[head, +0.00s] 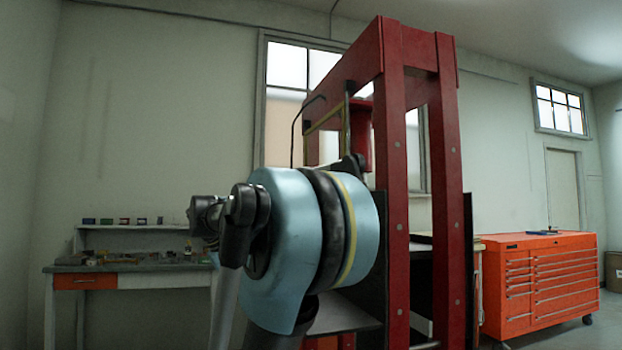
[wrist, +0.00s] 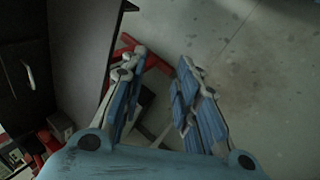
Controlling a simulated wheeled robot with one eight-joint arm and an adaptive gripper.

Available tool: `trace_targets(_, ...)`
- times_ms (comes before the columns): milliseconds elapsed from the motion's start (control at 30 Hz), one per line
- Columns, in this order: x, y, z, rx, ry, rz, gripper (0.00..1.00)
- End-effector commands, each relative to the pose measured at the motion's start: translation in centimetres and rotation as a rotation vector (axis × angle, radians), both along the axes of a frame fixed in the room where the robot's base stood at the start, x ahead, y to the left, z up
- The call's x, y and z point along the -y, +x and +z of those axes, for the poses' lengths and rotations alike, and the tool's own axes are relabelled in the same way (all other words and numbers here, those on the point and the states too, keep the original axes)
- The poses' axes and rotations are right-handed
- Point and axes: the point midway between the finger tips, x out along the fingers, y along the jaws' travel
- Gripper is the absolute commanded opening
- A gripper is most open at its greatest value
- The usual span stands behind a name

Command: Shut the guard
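A red press frame (head: 392,150) stands right of centre in the head view. A yellow-edged frame with a thin black bar, which looks like the guard (head: 326,118), is at its upper left side. My arm hides the area below it, and I cannot tell how far open the guard is. In the wrist view my gripper (wrist: 164,60) is open, with its two blue-padded fingers apart and nothing between them. The guard is not recognisable in the wrist view, and the gripper's fingers are not clearly seen in the head view.
In the wrist view a dark cabinet-like panel (wrist: 85,50) is close on the left, with red parts (wrist: 128,45) beyond the fingers. Bare floor (wrist: 265,60) lies to the right. A workbench (head: 150,268) and an orange tool chest (head: 535,285) stand by the walls.

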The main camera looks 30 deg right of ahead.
Motion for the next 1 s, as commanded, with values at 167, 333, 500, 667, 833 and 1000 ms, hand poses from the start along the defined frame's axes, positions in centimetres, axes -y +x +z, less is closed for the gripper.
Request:
trace_targets(167, 3.2, 3.8, 7.0, -0.029, -0.127, -0.033, 0.29)
trace_targets(333, 6.0, 7.1, 13.4, -0.055, -0.25, -0.064, 0.29)
trace_targets(500, 8.6, 10.3, 19.6, -0.08, -0.371, -0.098, 0.29)
trace_targets(667, 10.8, 13.1, 25.2, -0.102, -0.485, -0.133, 0.29)
trace_targets(833, 12.9, 16.1, 30.8, -0.123, -0.606, -0.172, 0.29)
trace_targets(1000, 14.5, 18.5, 35.7, -0.141, -0.718, -0.209, 0.29)
